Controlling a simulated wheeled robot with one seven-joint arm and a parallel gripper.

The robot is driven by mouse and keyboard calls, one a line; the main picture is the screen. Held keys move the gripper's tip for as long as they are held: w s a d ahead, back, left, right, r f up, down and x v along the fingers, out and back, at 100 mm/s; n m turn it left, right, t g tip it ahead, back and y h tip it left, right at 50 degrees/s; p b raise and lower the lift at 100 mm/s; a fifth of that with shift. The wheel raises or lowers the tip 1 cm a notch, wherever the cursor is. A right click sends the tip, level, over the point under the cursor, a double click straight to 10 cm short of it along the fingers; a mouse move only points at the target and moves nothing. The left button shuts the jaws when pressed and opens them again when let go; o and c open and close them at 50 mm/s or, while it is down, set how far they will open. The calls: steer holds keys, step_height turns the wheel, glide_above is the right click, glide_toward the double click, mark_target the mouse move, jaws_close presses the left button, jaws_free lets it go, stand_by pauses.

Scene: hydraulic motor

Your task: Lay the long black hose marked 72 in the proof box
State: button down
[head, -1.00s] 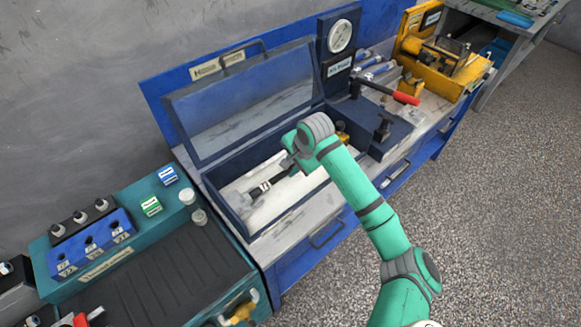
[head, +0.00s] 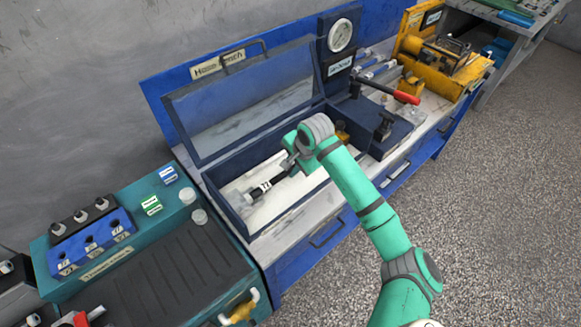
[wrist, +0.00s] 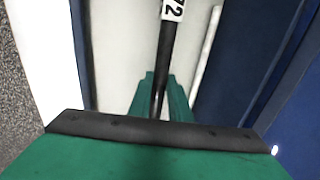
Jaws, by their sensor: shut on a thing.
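The black hose (head: 272,183) with a white tag marked 72 is held in my gripper (head: 291,164), inside or just above the proof box. In the wrist view the hose (wrist: 165,55) runs away from between my green fingers (wrist: 160,98), with the tag near the top edge. Its metal end points to the left in the head view. The proof box (head: 245,232) is dark blue with a pale floor, and its clear lid (head: 245,108) stands open at the back. My arm hides the hose's other end. I cannot tell whether the hose touches the floor.
A pressure gauge (head: 340,35) and a red-handled lever (head: 405,97) stand right of the box. A yellow machine (head: 445,65) is further right. A teal bench (head: 150,270) with a blue socket block (head: 90,243) stands at the left.

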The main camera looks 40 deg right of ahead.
steer(key=shift+f, duration=0.3)
steer(key=c, duration=1.6)
jaws_free()
steer(key=shift+o, duration=0.2)
steer(key=shift+a+f, duration=0.1)
steer(key=shift+f, duration=0.1)
steer(key=shift+s, duration=0.1)
steer(key=v, duration=1.1)
steer(key=shift+w, duration=0.2)
